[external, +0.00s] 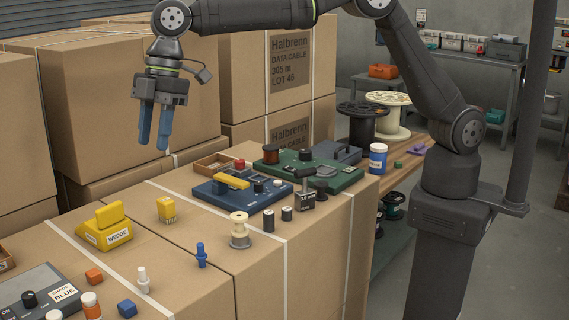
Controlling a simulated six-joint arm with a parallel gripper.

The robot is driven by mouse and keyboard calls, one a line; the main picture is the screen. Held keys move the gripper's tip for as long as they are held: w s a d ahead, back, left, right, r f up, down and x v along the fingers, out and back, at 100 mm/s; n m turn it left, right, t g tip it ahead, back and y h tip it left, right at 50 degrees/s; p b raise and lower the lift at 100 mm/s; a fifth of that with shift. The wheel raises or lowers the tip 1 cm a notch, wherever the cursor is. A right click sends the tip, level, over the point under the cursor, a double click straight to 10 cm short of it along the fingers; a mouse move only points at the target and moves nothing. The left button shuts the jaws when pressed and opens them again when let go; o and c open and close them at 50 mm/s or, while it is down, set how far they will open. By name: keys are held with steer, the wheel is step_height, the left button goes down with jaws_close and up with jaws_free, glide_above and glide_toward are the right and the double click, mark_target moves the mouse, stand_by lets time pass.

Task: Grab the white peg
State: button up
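The white peg (143,281) stands upright on the cardboard box top, near the front left. It is a small white post with a wider base. My gripper (153,143) hangs in the air above the back of the box top, well above and behind the peg. Its two blue fingers point down and are apart, with nothing between them. A similar blue peg (201,256) stands to the right of the white one.
An orange block (94,276), a blue block (127,308) and an orange-and-white bottle (91,305) sit close to the peg's left. A yellow wedge (106,228) stands behind it. Large boxes (118,80) rise behind.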

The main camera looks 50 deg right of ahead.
steer(key=a+f+h, duration=0.3)
steer(key=a+f, duration=0.5)
steer(key=f, duration=0.1)
glide_toward(141, 269)
steer(key=shift+n, duration=0.4)
step_height(141, 269, down, 7)
steer(key=shift+w+a+r, duration=0.1)
steer(key=shift+r, duration=0.05)
steer(key=shift+f, duration=2.65)
steer(key=c, duration=0.9)
